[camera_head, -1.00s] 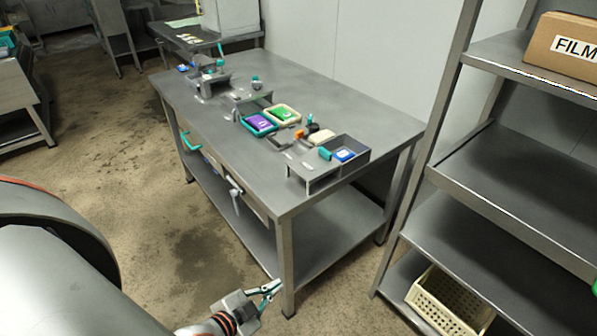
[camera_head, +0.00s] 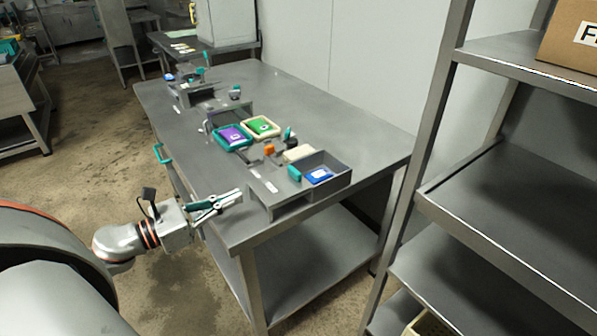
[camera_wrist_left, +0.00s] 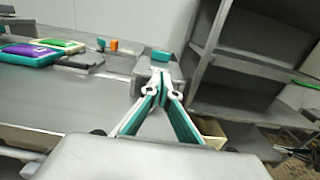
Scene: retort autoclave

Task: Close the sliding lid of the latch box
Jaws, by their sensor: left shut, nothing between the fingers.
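The grey latch box (camera_head: 338,184) stands on the near right end of the steel table. Its right part is open at the top, and a blue item (camera_head: 318,176) shows inside. A grey sliding lid (camera_head: 265,187) with a teal block (camera_head: 294,173) lies to the left of the opening, leaving it uncovered. The teal block also shows in the left wrist view (camera_wrist_left: 160,56), just beyond the fingertips. My left gripper (camera_head: 238,196) is shut and empty, at the table's near edge left of the box, apparently apart from it.
A teal tray (camera_head: 232,138) with a purple item and a cream tray (camera_head: 261,127) with a green item stand behind the box. An orange block (camera_head: 268,150) and small parts lie between. A steel shelf rack (camera_head: 470,130) stands at right. The table's back right is clear.

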